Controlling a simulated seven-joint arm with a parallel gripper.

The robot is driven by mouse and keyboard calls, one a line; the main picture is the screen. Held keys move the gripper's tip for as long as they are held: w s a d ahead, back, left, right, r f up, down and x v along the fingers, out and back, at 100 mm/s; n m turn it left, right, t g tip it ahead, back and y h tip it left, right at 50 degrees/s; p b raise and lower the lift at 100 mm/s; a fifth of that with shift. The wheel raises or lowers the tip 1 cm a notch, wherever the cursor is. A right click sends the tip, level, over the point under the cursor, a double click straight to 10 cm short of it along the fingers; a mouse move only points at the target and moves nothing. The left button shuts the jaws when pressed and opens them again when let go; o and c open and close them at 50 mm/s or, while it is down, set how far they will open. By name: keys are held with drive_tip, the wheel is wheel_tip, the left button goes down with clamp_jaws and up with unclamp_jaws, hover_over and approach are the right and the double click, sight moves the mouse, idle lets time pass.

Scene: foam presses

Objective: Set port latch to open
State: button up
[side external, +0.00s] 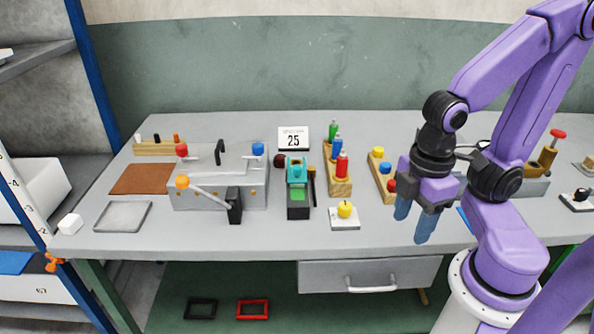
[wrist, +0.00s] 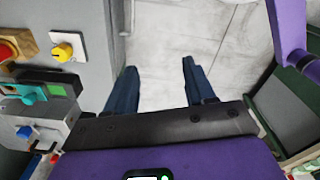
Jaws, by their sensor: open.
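No part is labelled as the port latch, so I cannot tell which one it is. A grey metal press box (side external: 225,200) stands left of centre on the bench. It carries a red knob (side external: 181,150), a blue knob (side external: 258,149), a black handle (side external: 220,152) and a grey lever with an orange ball (side external: 182,182), slanting down to a black block (side external: 234,205). A teal device (side external: 297,168) with a green pad stands beside it. My gripper (side external: 413,218) is open and empty above the bench's front edge, far right of the box; the wrist view shows its fingers (wrist: 158,72) apart over floor.
A yellow knob on a white plate (side external: 344,224) lies between the teal device and my gripper. Wooden blocks with coloured pegs (side external: 338,178) stand behind it. A "25" sign (side external: 293,138) stands at the back. A drawer (side external: 370,274) hangs under the bench (side external: 270,237).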

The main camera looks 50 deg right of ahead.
drive_tip(key=w+a+r+m, duration=0.3)
drive_tip(key=w, duration=0.6)
wheel_tip(320, 180, up, 3)
drive_tip(key=m, duration=1)
hover_over(296, 166)
wheel_tip(296, 166, down, 17)
drive_tip(key=shift+r, duration=0.15)
